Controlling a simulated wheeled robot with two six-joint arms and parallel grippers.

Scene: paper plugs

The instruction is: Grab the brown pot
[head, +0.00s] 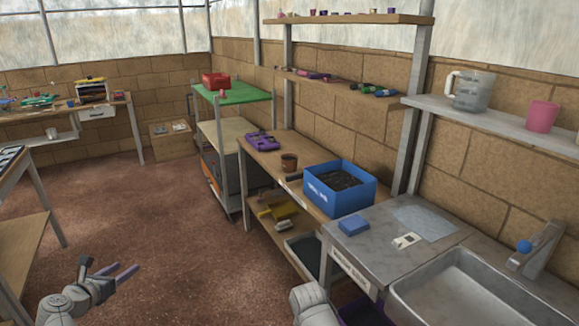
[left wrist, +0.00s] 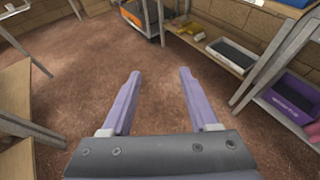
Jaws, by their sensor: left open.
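The brown pot (head: 289,163) stands upright on the wooden bench, left of the blue soil box, in the head view. It does not show in the left wrist view. My left gripper (head: 128,270) is at the lower left of the head view, above the reddish floor and well apart from the pot. In the left wrist view its two purple fingers (left wrist: 158,75) are spread with nothing between them. My right gripper's fingers do not show; a grey part of my body is at the bottom edge.
The blue box (head: 325,200) of dark soil stands right of the pot. A purple tray (head: 262,141) lies behind it on the bench (head: 262,160). A sink (head: 455,300) is at the lower right. The floor (head: 150,215) left of the bench is clear.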

